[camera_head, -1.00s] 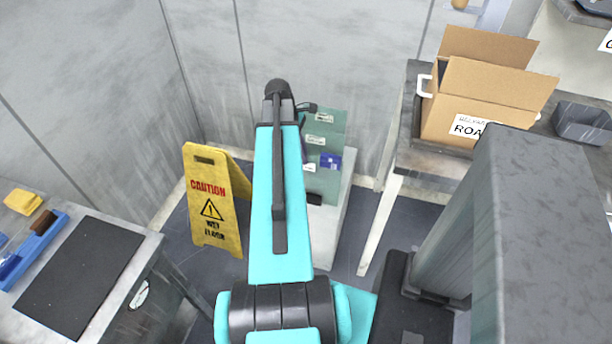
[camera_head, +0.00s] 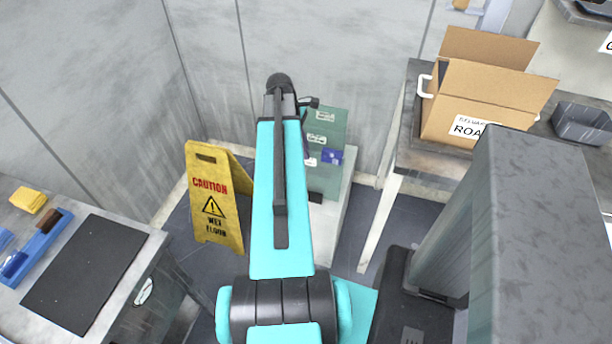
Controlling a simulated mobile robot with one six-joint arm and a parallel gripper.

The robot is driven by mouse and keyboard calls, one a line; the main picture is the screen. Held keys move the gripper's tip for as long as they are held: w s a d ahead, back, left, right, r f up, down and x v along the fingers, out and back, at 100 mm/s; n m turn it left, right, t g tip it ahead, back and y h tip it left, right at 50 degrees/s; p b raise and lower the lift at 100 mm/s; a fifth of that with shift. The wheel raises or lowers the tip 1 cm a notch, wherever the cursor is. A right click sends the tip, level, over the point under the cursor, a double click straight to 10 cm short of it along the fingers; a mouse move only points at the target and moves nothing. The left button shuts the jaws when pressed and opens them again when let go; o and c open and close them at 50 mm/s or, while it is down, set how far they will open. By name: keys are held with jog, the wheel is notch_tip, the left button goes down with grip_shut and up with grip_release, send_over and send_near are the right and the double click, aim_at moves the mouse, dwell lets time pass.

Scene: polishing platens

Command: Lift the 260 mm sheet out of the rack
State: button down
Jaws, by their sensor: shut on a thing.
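The dark far end of my arm is in sight beside the rack's top, but the gripper's fingers are hidden behind the arm. I cannot make out the 260 mm sheet or read the labels' sizes.
A yellow caution sign (camera_head: 216,200) stands left of my arm. A grey bench with a black mat (camera_head: 85,275) and blue tray (camera_head: 42,247) is at the left. A table with an open cardboard box (camera_head: 485,100) and dark bin (camera_head: 582,123) is at the right.

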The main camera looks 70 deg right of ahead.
jog(key=shift+r+p, duration=2.5)
jog(key=shift+r, duration=0.85)
